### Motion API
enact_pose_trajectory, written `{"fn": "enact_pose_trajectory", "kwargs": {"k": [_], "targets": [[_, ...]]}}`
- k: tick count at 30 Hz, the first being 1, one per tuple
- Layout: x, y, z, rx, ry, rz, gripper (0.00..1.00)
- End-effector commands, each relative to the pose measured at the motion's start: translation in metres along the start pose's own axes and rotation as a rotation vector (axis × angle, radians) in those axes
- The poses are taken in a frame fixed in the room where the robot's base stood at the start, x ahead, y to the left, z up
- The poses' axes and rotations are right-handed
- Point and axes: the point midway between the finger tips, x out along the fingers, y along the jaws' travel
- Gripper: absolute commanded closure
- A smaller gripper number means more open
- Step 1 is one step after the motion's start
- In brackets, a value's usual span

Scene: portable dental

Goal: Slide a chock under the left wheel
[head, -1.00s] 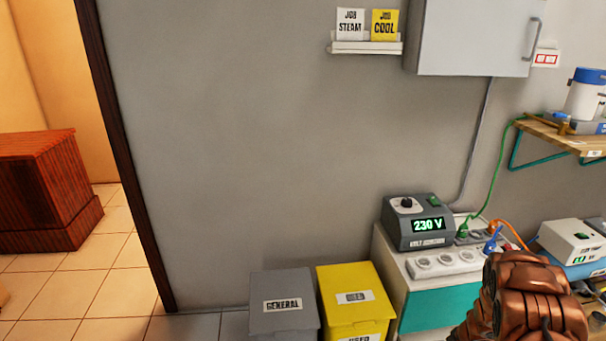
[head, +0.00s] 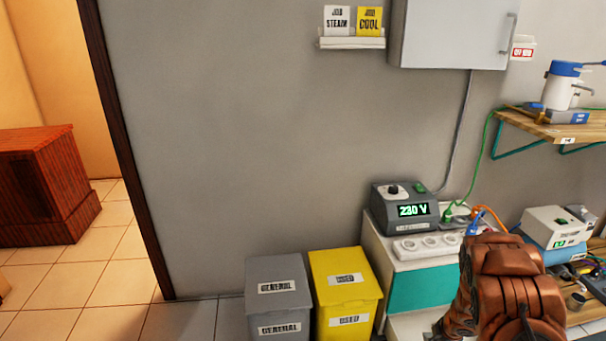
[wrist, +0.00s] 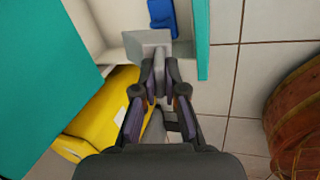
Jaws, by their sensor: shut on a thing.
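In the wrist view my gripper (wrist: 159,70) is shut on a pale grey block (wrist: 148,41), which looks like the chock. The block sticks out beyond the fingertips, in front of a white and teal cabinet; I cannot tell whether it touches anything. In the head view only my copper-coloured arm shows at the lower right, and the gripper and block are hidden. No wheel can be made out in either view.
A yellow bin (head: 346,291) and a grey bin (head: 279,297) stand by the wall, left of the teal-fronted cabinet (head: 420,288). A voltage unit (head: 405,208) sits on it. A blue object (wrist: 162,17) lies beyond the block.

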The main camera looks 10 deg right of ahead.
Motion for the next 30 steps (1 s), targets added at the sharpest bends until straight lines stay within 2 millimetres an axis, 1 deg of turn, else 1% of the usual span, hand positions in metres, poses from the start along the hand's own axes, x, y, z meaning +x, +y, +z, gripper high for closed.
{"fn": "enact_pose_trajectory", "kwargs": {"k": [1, 4, 9, 23, 30], "targets": [[-0.005, 0.003, -0.007, 0.014, -0.006, 0.001, 1.00], [-0.013, 0.004, -0.017, 0.054, -0.018, 0.000, 1.00], [-0.035, 0.011, -0.043, 0.156, -0.051, 0.002, 1.00], [-0.087, 0.025, -0.111, 0.404, -0.123, 0.004, 1.00], [-0.117, 0.033, -0.150, 0.549, -0.167, 0.003, 1.00]]}}
